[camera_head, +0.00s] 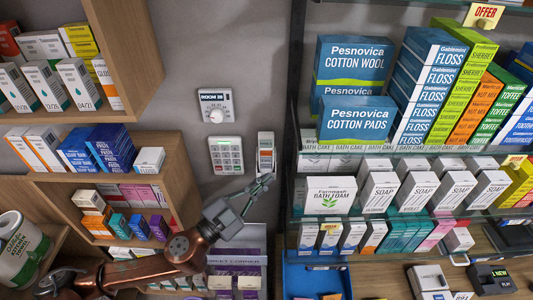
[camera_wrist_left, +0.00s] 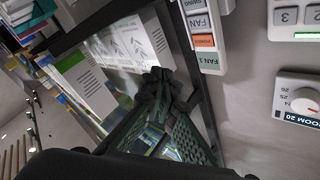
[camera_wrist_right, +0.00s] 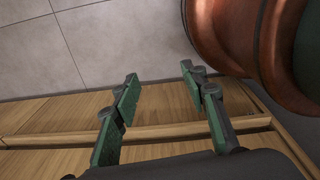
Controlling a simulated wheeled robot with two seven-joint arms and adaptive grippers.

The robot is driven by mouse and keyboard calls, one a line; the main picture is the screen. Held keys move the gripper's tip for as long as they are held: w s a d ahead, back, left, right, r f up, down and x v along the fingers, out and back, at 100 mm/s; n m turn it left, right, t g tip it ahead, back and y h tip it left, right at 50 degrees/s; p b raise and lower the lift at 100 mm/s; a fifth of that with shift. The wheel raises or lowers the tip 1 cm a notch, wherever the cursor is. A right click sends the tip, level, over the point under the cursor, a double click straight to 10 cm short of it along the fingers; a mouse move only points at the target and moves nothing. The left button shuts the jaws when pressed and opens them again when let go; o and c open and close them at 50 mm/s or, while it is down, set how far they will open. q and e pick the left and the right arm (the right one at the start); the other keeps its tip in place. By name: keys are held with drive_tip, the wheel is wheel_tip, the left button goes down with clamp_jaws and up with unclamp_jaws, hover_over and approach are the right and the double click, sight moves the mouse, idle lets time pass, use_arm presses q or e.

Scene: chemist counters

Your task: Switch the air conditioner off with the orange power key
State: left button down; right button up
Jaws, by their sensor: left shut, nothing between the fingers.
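A narrow white wall panel (camera_head: 266,142) hangs to the right of the keypad. Its orange power key (camera_head: 265,157) is in the panel's middle. The left wrist view shows the orange key (camera_wrist_left: 204,41) between keys marked FAN. My left gripper (camera_head: 266,180) is shut and empty, its tips just below the panel in the head view. In the left wrist view its fingertips (camera_wrist_left: 160,78) lie to the left of and below the key, apart from it in the picture; I cannot tell the depth gap. My right gripper (camera_wrist_right: 160,76) is open and empty. No air conditioner body is visible.
A white keypad (camera_head: 226,156) and a ROOM 20 dial (camera_head: 215,108) are on the wall nearby. Wooden shelves (camera_head: 182,170) with boxes stand left, a glass shelf (camera_head: 400,213) with boxes right. A blue tray (camera_head: 317,276) is below.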

sight(266, 153)
use_arm(q)
drive_tip(key=w+b, duration=0.1)
drive_tip(key=w, duration=0.5)
drive_tip(key=shift+w+r+b, duration=0.1)
drive_tip(key=shift+w+b, duration=0.15)
drive_tip(key=shift+b, duration=0.1)
use_arm(e)
drive_tip(key=w+f, duration=0.1)
drive_tip(key=w, duration=0.1)
drive_tip(key=shift+w+a+f, duration=0.1)
drive_tip(key=shift+w+f, duration=0.25)
drive_tip(key=shift+s, duration=0.2)
use_arm(q)
drive_tip(key=shift+w, duration=0.1)
idle(0.4)
drive_tip(key=shift+w, duration=0.35)
